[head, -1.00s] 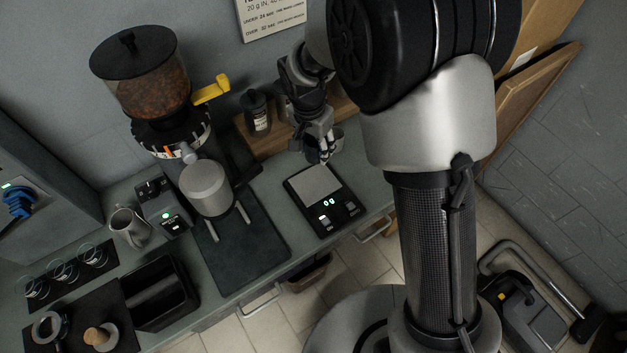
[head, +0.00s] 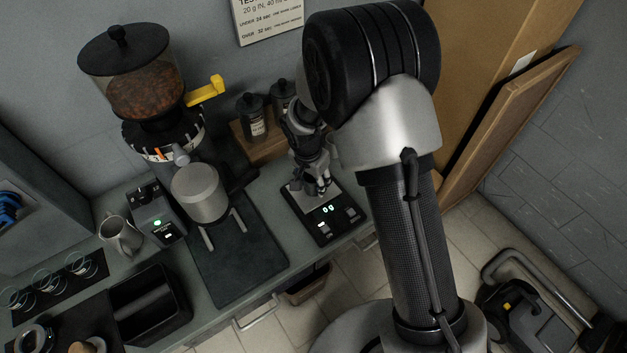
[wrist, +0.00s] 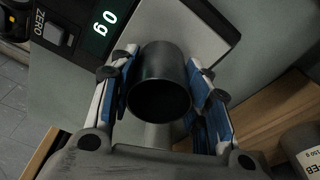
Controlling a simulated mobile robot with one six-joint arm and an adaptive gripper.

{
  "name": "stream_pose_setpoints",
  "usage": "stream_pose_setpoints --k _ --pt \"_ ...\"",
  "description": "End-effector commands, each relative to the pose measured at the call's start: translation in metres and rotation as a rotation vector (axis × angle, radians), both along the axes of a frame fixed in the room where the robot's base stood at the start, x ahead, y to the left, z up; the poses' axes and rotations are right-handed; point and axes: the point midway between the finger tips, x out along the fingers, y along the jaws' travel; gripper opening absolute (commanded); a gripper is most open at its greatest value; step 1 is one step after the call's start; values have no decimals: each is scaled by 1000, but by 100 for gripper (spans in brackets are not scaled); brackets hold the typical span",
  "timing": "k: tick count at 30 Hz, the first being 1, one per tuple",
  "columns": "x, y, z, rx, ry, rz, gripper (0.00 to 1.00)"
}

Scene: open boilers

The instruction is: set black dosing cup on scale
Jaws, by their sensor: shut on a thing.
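In the wrist view the black dosing cup (wrist: 160,84) sits between the two blue-padded fingers of my gripper (wrist: 163,100), its dark open mouth toward the camera. My gripper is shut on it. In the head view my gripper (head: 318,188) is over the scale's pale plate (head: 296,193), and the cup is hard to make out there. The black scale (head: 330,225) reads 0 g, which also shows on its display in the wrist view (wrist: 102,32). The scale plate (wrist: 212,32) lies behind the cup in the wrist view; I cannot tell whether they touch.
The grinder (head: 165,130) with its bean hopper stands left of the scale, a steel container (head: 200,192) at its front. Dark canisters (head: 253,115) stand on a wooden shelf behind my gripper. A black mat (head: 235,260) lies left of the scale. The knock box (head: 153,300) is further left.

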Motion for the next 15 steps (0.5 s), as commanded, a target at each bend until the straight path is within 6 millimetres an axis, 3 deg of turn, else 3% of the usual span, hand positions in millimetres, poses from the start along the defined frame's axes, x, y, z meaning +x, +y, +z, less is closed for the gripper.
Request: stream_pose_setpoints --k 6,7,15 --pt "0 0 -4 0 0 0 20" --pt "0 0 -3 0 0 0 45" --pt "0 0 -3 0 0 0 63"
